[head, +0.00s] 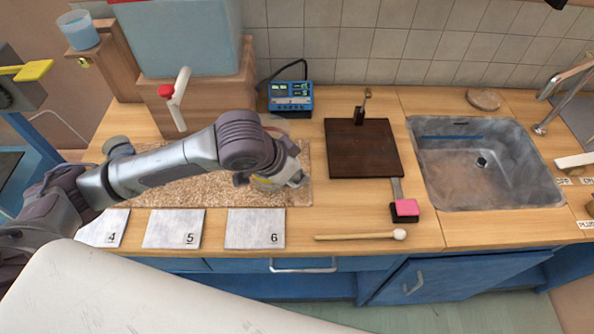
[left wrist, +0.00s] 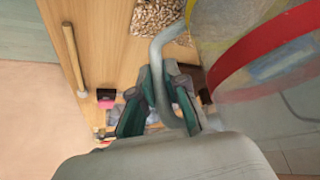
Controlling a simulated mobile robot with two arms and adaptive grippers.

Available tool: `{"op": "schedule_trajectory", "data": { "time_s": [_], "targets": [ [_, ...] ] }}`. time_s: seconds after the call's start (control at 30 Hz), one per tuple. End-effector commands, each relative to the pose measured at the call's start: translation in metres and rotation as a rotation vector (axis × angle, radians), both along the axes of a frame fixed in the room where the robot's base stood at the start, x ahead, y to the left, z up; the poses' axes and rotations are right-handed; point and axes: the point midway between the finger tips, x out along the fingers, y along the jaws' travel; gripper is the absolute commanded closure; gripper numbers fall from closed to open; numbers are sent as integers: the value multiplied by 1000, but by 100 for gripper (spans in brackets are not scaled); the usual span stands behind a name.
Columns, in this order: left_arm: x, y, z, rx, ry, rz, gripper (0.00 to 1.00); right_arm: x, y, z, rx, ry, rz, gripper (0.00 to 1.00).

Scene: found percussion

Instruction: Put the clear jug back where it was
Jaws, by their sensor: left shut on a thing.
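The clear jug (left wrist: 265,70), see-through with a red band and a yellow band, fills the upper right of the left wrist view. Its pale curved handle (left wrist: 163,62) runs down between the fingers of my left gripper (left wrist: 165,92), which is shut on it. In the head view my left gripper (head: 277,178) is over the right end of the speckled brown mat (head: 210,180). My arm hides most of the jug there; a faint clear rim (head: 275,121) shows behind the wrist. I cannot tell whether the jug's base touches the mat. My right gripper is not in view.
Cards numbered 4 (head: 103,228), 5 (head: 173,228) and 6 (head: 255,228) lie along the front edge. A mallet (head: 350,236), a pink-and-black block (head: 404,209), a dark board (head: 362,150) and a blue meter (head: 290,98) stand nearby. The sink (head: 485,165) is right.

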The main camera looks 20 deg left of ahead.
Motion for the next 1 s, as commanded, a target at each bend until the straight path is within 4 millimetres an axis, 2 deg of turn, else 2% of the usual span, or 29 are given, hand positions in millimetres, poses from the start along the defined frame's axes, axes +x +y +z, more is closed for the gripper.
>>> {"op": "schedule_trajectory", "data": {
  "time_s": [0.33,0.37,0.5,0.83,1.0],
  "targets": [
    [0,0,-3,0,0,1,100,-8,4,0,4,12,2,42],
    [0,0,-3,1,1,1,84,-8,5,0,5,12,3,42],
    [0,0,-3,0,0,1,62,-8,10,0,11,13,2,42],
    [0,0,0,-1,-2,0,62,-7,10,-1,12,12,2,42],
    [-7,6,18,-1,-4,2,62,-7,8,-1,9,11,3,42]
  ]
}}
